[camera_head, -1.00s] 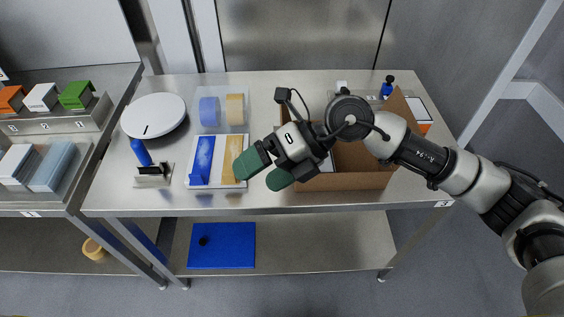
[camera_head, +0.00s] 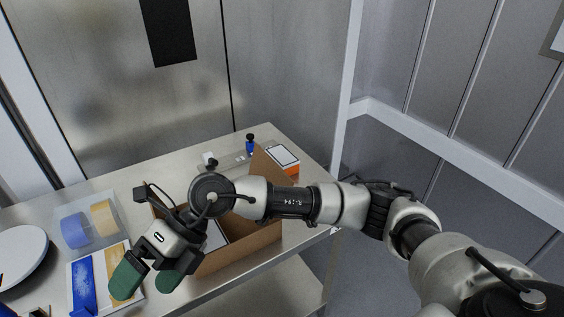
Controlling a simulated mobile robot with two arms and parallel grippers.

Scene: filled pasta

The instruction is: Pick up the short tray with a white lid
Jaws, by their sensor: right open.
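No tray that I can clearly make out as the short one with a white lid is in view. My right gripper (camera_head: 147,284) is open, with its green fingertips apart and nothing visible between them. It hangs at the front of the table, just left of an open cardboard box (camera_head: 240,251) and over the right edge of a white tray with blue and yellow parts (camera_head: 83,287). A pale flat item (camera_head: 214,237) shows inside the box, partly hidden by my right arm.
A clear bin (camera_head: 68,216) holds blue and yellow rolls. A white round lid or plate (camera_head: 22,250) lies at the left edge. A blue bottle (camera_head: 250,147) and an orange box with a white top (camera_head: 285,159) stand at the back right. Floor is free right of the table.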

